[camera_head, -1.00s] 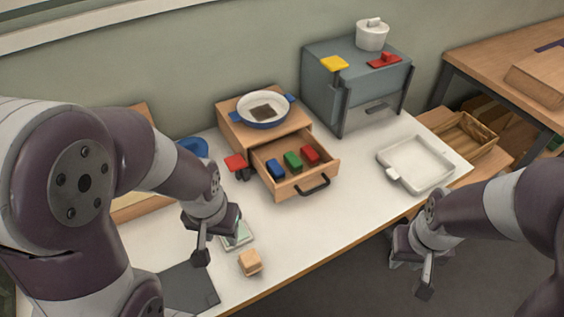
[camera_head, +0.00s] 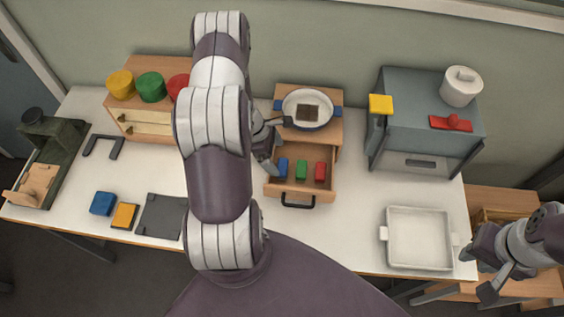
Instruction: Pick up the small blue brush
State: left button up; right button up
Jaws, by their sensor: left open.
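The small blue brush (camera_head: 283,168) lies at the left in the open wooden drawer (camera_head: 308,187), beside a green brush (camera_head: 301,169) and a red brush (camera_head: 320,171). My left gripper (camera_head: 277,144) is open, over the drawer's back left corner close to the blue brush. One finger points toward the blue brush and the other is near the pan; nothing shows between them. I cannot tell whether it touches the brush. My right gripper (camera_head: 481,275) is at the lower right, beyond the table's right end, with its fingers apart and empty.
A blue-handled pan (camera_head: 307,125) stands on the drawer box. A grey cabinet (camera_head: 420,142) with a white pot (camera_head: 461,86) is to the right. A white tray (camera_head: 418,242) lies at the front right. The table in front of the drawer is clear.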

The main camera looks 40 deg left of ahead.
aim_at(283, 167)
pick_arm(q)
jog(key=x, duration=0.2)
jog(key=p+x, duration=0.1)
jog(key=x, duration=0.1)
jog(key=shift+w+d, duration=0.1)
jog(key=shift+w, duration=0.25)
jog(key=x, duration=0.1)
jog(key=p+x, duration=0.1)
jog(key=x, duration=0.1)
jog(key=shift+s+a+f, duration=0.15)
jog(key=shift+a+f, duration=0.1)
jog(key=shift+f, duration=0.4)
jog(key=shift+d, duration=0.1)
jog(key=c, duration=1)
pick_arm(e)
jog(key=shift+w+d+r, duration=0.1)
jog(key=shift+w+r, duration=0.05)
jog(key=shift+r, duration=0.4)
jog(key=shift+w+r, duration=0.15)
jog(key=shift+r, duration=0.35)
